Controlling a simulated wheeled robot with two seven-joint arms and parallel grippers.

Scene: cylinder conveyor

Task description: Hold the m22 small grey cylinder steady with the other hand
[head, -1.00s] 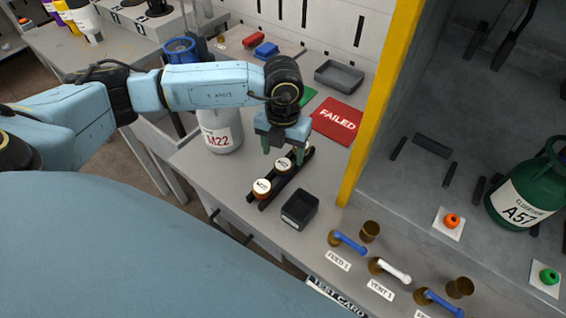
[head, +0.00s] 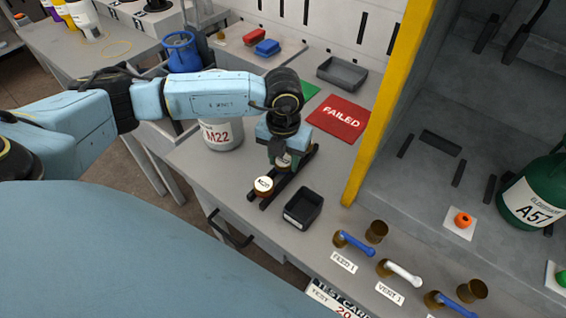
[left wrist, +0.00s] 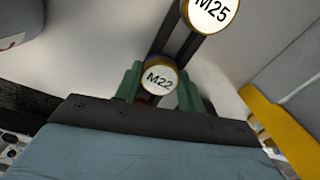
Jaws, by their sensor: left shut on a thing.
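The grey-white cylinder (head: 221,135) with a red M22 label stands upright on the bench, partly hidden behind my left arm. A grey body at the upper left of the left wrist view (left wrist: 18,22) seems to be the same cylinder. My left gripper (head: 281,159) points down at the black rack (head: 270,200), to the right of the cylinder and apart from it. It is shut on a small round M22 piece (left wrist: 159,78) with a white top and brass rim, one finger on each side. My right gripper is not in view.
A second brass-rimmed piece, M25 (head: 263,185), sits at the rack's near end. A black bin (head: 302,208) stands right of it. The red FAILED mat (head: 339,117) lies behind. A yellow post (head: 386,100) bounds the bench at right, with valves (head: 405,273) in front.

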